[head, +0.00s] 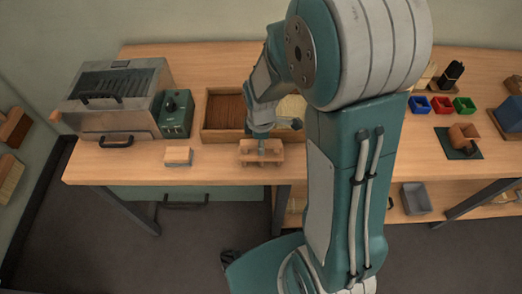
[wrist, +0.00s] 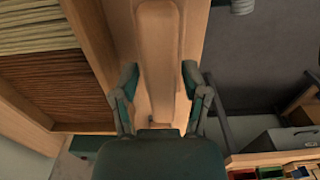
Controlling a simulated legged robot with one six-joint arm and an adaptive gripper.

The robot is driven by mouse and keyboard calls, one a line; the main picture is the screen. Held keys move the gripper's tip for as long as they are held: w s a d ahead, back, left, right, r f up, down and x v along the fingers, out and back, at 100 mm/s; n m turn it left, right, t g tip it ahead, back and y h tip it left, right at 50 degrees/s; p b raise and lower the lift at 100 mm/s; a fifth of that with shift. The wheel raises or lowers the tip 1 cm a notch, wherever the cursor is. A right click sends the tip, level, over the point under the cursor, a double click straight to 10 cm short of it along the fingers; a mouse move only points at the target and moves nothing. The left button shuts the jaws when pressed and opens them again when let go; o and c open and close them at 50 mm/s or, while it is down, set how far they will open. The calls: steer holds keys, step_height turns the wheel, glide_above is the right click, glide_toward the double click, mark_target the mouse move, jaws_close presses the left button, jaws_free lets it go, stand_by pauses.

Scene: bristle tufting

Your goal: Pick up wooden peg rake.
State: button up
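A long pale wooden piece, which looks like the peg rake (wrist: 158,62), lies on the table strip between the tray and the front edge in the wrist view. In the head view the wooden piece (head: 247,157) lies in front of the tray, partly covered by my gripper (head: 262,150). My gripper (wrist: 160,78) is open in the wrist view, with one dark green finger on each side of the wood and small gaps between.
A wooden tray (head: 204,118) with brown and cream bristle bundles is just behind. A green-and-grey machine (head: 118,98) and a small block (head: 178,156) are to the left. Blue, red and green bins (head: 442,104) are to the right. The table's front edge is close.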

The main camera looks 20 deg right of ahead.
steer(key=shift+a, duration=0.1)
jaws_close()
